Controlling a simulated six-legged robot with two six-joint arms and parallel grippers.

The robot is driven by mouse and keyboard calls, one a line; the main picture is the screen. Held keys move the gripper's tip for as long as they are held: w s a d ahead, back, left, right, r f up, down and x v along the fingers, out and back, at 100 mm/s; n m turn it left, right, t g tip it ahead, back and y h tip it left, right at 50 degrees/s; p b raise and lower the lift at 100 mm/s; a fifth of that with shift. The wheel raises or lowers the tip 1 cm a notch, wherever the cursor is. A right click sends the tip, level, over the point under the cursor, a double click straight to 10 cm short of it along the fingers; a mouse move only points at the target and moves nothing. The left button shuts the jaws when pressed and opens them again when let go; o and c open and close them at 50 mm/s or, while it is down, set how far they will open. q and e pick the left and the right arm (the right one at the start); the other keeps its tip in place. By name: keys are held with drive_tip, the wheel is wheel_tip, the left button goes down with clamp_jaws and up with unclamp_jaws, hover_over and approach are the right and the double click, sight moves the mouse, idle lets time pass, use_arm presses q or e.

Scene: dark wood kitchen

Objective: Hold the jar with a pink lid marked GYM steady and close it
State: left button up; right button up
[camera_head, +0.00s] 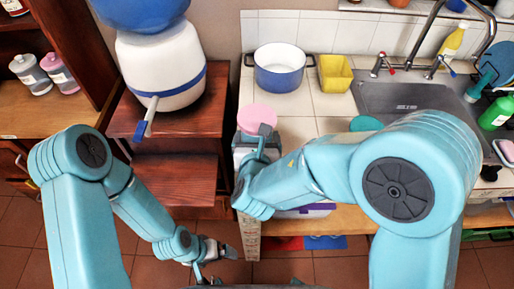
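The pink lid (257,115) shows at the left end of the tiled counter, beside the wooden cabinet. The jar under it is mostly hidden behind my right gripper and wrist, and I cannot read a GYM mark. I cannot tell whether the lid sits flat on the jar. My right gripper (265,138) is just in front of the lid, at its near edge. Whether it touches or grips the lid or jar is unclear. My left gripper (217,262) is low in front of the cabinet, apart from the jar; its fingers are too small to read.
A blue pot (279,78) and a yellow container (335,74) stand further back on the counter. A sink (405,97) lies to the right, with a green bottle (496,113) beside it. A white and blue water dispenser (165,75) stands on the cabinet at left.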

idle(0.3)
drive_tip(key=shift+w+f, duration=0.1)
drive_tip(key=shift+f, duration=1.85)
drive_tip(key=shift+r, duration=0.1)
